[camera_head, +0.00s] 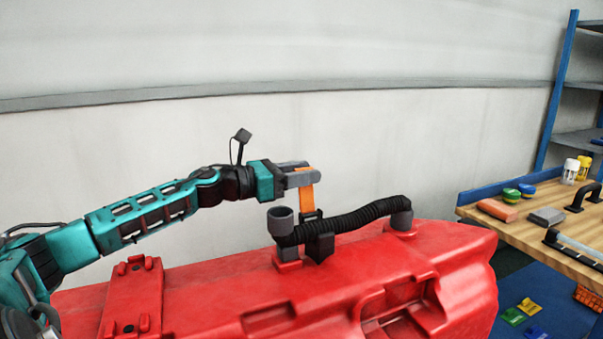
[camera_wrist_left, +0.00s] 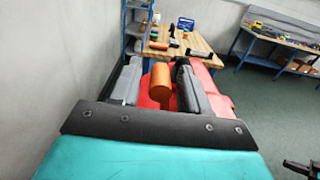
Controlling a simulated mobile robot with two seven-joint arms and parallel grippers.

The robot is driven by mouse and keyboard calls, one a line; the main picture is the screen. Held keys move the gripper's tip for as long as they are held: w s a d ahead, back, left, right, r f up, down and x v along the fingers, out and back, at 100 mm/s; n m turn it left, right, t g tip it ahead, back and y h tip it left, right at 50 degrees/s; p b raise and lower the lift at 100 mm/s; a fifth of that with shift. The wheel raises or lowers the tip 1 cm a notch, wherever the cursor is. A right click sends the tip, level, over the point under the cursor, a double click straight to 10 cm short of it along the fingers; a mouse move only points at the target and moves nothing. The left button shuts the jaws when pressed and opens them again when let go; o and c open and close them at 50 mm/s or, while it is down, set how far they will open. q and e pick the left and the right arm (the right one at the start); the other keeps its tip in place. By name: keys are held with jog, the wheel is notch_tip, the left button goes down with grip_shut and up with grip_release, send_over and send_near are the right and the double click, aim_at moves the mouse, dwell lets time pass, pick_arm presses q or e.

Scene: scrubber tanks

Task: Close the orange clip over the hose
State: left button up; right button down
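The orange clip (camera_head: 306,199) stands upright above the black ribbed hose (camera_head: 350,219), open, on a dark hinge mount beside the hose. The hose runs across the top of the red tank (camera_head: 230,285), from a grey cup-like fitting at left to a grey fitting at right. My left gripper (camera_head: 303,175) is at the clip's upper end, its grey fingers pointing right. In the left wrist view the orange clip (camera_wrist_left: 160,84) lies between the two spread fingers, with narrow gaps showing at its sides. The hose is partly hidden there behind the right finger.
A wooden workbench (camera_head: 540,215) with small items and a blue edge stands at right, beside a blue shelf rack (camera_head: 555,100). A pale wall (camera_head: 400,130) runs behind the tank. Space above the hose's right part is clear.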

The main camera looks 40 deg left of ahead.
pick_arm(q)
grip_shut()
dwell(0.3)
